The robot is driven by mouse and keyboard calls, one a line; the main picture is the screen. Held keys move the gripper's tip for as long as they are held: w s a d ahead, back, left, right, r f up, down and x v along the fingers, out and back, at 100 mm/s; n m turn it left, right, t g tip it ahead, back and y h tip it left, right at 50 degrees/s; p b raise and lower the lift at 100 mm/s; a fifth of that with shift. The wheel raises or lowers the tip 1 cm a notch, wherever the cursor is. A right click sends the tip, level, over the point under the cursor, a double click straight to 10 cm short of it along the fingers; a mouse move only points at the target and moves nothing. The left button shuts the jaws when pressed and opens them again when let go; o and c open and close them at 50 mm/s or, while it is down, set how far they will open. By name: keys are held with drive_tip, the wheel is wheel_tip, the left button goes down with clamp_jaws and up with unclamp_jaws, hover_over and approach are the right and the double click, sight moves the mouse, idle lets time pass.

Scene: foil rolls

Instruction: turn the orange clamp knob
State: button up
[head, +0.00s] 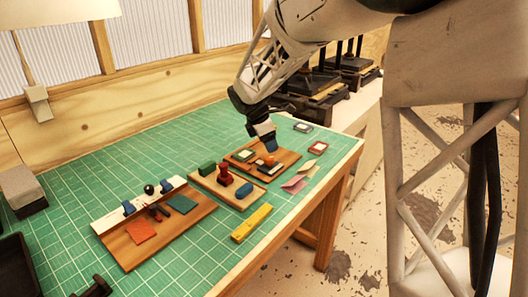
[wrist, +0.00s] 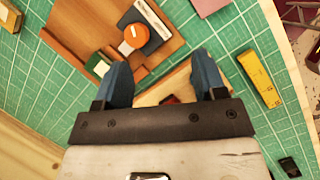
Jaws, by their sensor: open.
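The orange clamp knob (wrist: 135,35) shows in the wrist view as a round orange piece with a paler bar on top, beside a dark block with a light edge on a brown wooden board (wrist: 80,22). It also shows small in the head view (head: 270,161), just below my gripper (head: 270,147). In the wrist view the two blue fingers of my gripper (wrist: 161,68) are apart, with nothing held between them. The knob lies ahead of the left finger, outside the gap. The exact height of the fingers above the board is hard to tell.
A yellow bar (head: 251,222) lies near the table's front edge. Another board (head: 140,247) with blue clips is at left. Pink papers (head: 294,185) lie right.

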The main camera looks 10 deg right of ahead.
drive_tip(key=n, duration=0.2)
approach(269, 158)
drive_tip(key=shift+w+d+f, duration=0.15)
drive_tip(key=shift+w+f, duration=0.15)
drive_tip(key=shift+f, duration=0.35)
drive_tip(key=shift+f, duration=0.15)
drive_tip(key=shift+x, duration=3.8)
drive_tip(key=shift+d, duration=0.15)
drive_tip(key=c, duration=0.9)
